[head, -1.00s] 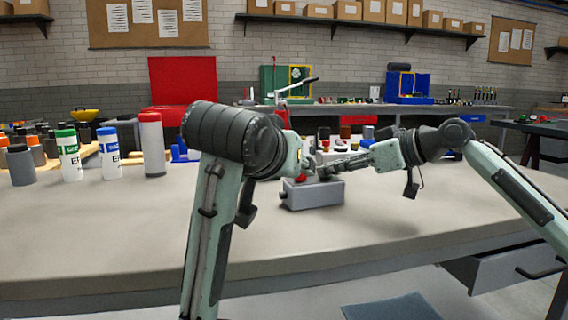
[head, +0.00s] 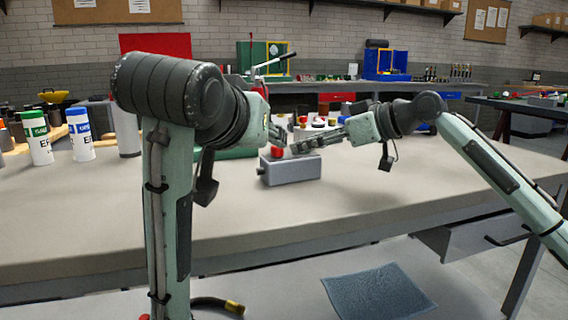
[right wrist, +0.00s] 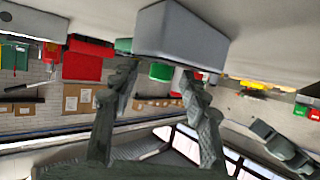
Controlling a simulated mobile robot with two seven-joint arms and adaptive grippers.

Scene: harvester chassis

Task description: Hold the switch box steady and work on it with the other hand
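The switch box (head: 293,169) is a small grey block on the bench, with a red button (head: 277,152) at its left end. My right gripper (head: 287,151) reaches in from the right over the top of the box, close to the button. In the right wrist view its two fingers (right wrist: 158,68) are spread with a gap between them. The grey box (right wrist: 182,32) shows just beyond the fingertips there; I cannot tell whether they touch it. My left gripper (head: 276,133) is left of and above the box, mostly hidden behind its own arm, so its fingers cannot be made out.
White bottles with green (head: 37,137) and blue (head: 80,133) caps stand at the left of the bench (head: 400,187). Small coloured parts stand behind the box. The bench is clear in front and to the right. A blue mat (head: 379,292) lies below it.

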